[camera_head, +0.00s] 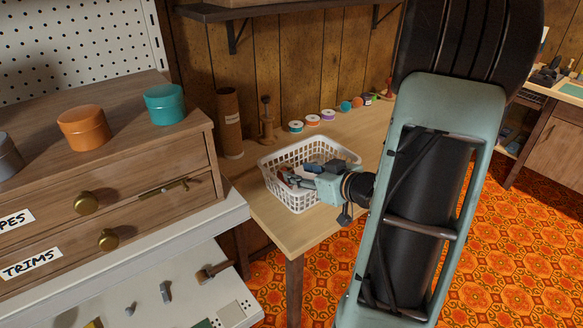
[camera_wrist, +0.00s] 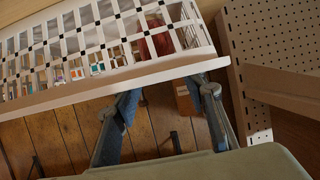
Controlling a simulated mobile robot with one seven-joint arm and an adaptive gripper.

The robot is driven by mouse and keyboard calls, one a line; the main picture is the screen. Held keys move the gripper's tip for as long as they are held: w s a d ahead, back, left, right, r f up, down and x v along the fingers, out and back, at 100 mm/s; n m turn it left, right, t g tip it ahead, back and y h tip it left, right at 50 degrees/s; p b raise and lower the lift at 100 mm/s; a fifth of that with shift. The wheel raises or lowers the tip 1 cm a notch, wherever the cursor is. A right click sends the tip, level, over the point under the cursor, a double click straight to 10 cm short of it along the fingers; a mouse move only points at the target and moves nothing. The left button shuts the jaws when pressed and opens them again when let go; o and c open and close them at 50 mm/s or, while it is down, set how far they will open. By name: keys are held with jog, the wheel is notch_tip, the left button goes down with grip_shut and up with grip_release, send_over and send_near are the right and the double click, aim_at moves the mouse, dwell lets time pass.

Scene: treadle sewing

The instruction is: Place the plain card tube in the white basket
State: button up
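The white basket (camera_head: 312,152) stands on the wooden table, and its lattice side fills the top of the wrist view (camera_wrist: 100,87). A tall brown card tube (camera_head: 230,122) with a small label stands upright behind it to the left. I cannot make out a tube clearly without a label. My gripper (camera_head: 290,176) is over the basket, pointing left; its blue fingers (camera_wrist: 165,103) are apart with nothing held between them. A reddish thing (camera_head: 284,174) shows by the fingertips at the basket's left side, partly hidden; I cannot tell what it is.
A wooden stand (camera_head: 266,122) and several thread spools (camera_head: 312,121) line the back of the table (camera_head: 290,236). A drawer cabinet (camera_head: 120,185) with orange (camera_head: 84,128) and teal (camera_head: 164,104) tins stands at left. A dark shelf (camera_head: 255,12) hangs above.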

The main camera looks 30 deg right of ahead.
jog(key=a+p+v, duration=0.1)
jog(key=v, duration=0.5)
jog(key=shift+s+d, duration=0.2)
jog(key=shift+d, duration=0.25)
jog(key=shift+r, duration=0.1)
